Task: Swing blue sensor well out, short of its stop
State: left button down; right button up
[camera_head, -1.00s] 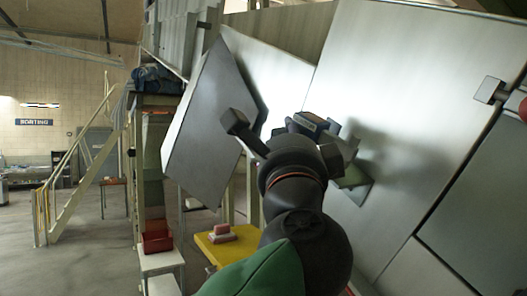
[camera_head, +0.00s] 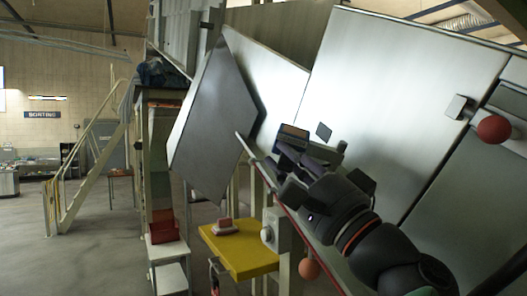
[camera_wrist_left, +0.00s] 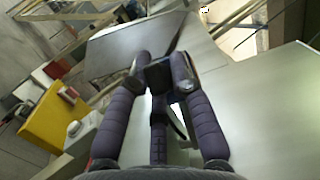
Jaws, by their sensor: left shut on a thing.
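The blue sensor (camera_head: 293,132) is a small dark box with a blue and tan face, in front of the pale metal panel in the head view. My left gripper (camera_head: 303,150) reaches to it from the lower right and is shut on it. In the left wrist view, a dark blue block (camera_wrist_left: 159,76) sits between the two fingertips of my left gripper (camera_wrist_left: 163,68). The sensor's mount and pivot are mostly hidden by the fingers. I cannot make out its stop. My right gripper is not in view.
A tilted grey panel (camera_head: 214,125) hangs left of the sensor. A yellow table (camera_head: 240,250) with a reddish block (camera_head: 226,227) stands below. A red ball (camera_head: 494,130) is at the right and an orange ball (camera_head: 309,269) low down. Open floor lies at the left.

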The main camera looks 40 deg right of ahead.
pick_arm(q)
jog(key=shift+f, duration=0.1)
dwell(0.3)
jog(key=c, duration=1.4)
grip_release()
jog(key=shift+o, duration=0.2)
